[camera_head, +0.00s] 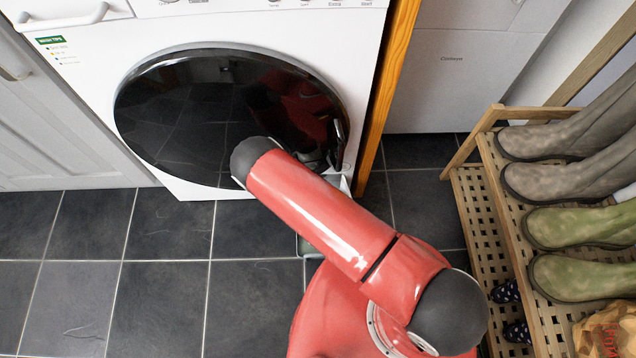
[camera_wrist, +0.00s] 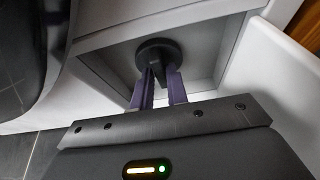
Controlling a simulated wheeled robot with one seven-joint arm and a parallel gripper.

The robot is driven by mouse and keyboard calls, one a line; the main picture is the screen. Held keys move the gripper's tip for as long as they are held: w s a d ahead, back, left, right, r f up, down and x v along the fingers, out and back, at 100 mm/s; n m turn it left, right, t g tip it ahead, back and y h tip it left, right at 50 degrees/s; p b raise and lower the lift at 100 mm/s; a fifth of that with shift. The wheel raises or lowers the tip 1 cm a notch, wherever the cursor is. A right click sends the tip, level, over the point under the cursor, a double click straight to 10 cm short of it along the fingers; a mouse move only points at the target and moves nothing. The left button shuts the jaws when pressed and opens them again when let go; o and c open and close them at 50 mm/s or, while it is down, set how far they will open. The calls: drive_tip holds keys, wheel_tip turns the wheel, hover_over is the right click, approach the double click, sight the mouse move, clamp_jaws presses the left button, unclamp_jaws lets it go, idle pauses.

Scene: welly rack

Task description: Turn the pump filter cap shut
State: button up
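The pump filter cap (camera_wrist: 157,47) is a dark round knob with a raised grip bar, inside a square recess (camera_wrist: 113,72) low on the white washing machine (camera_head: 75,75). In the wrist view my gripper (camera_wrist: 160,72) has its two purple fingers on either side of the cap's grip bar. The bar fills the narrow gap between the fingertips, and they look closed on it. In the head view my red arm covers the recess and the cap. The gripper is mostly hidden there behind the arm, by the machine's lower right corner.
The machine's round black door (camera_head: 185,115) is beside the recess. An orange wooden post (camera_head: 391,75) stands right of the machine. A slatted wooden rack (camera_head: 478,225) with grey and green wellies is at the right. Dark floor tiles (camera_head: 165,285) are clear at left.

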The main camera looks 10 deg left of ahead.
drive_tip(key=o, duration=0.3)
drive_tip(key=v, duration=0.7)
drive_tip(key=shift+s+p, duration=0.3)
drive_tip(key=shift+s, duration=0.05)
drive_tip(key=shift+d+r, duration=0.15)
